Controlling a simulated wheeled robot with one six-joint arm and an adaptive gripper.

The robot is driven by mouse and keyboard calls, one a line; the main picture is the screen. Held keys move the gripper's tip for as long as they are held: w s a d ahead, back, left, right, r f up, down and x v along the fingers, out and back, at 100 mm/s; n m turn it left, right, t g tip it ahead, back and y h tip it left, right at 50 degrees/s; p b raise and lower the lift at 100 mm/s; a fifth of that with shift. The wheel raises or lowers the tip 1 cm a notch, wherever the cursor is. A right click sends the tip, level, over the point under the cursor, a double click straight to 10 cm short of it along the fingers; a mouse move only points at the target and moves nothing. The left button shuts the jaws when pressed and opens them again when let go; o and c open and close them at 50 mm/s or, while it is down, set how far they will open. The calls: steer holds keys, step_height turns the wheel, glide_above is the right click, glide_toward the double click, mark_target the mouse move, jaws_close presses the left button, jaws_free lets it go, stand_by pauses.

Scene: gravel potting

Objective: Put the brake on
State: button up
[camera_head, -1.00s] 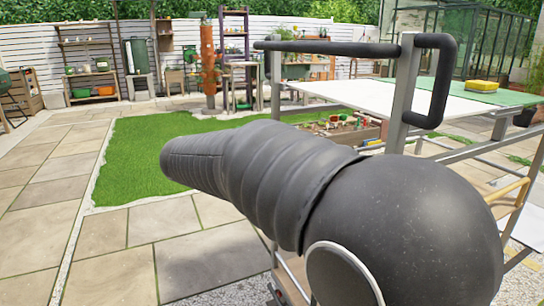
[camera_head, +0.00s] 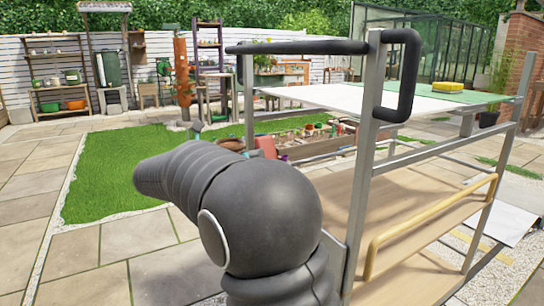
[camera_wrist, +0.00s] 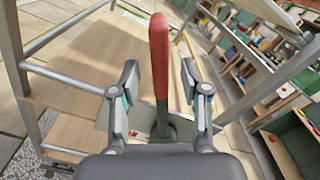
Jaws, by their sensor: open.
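The brake lever has a long red handle (camera_wrist: 159,62) on a grey shaft and stands upright in the wrist view, low down by the cart's frame. My gripper (camera_wrist: 159,78) is open, with one finger on each side of the lever and visible gaps between the fingers and the handle. The cart (camera_head: 365,180) stands at the right in the head view, with a grey metal frame, a black push handle and wooden shelves. In the head view my arm hides much of the area around its far end, and I cannot make out the lever surely there.
Cart posts and rails (camera_wrist: 60,78) stand close on the left of my gripper. A white and green top (camera_head: 390,102) carries a yellow item (camera_head: 448,87). A wooden planter bed (camera_head: 320,147) lies behind the cart. Paving (camera_head: 100,235) is clear at the left.

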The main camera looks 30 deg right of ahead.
steer(key=shift+w+d, duration=0.1)
steer(key=shift+d, duration=3.05)
jaws_close()
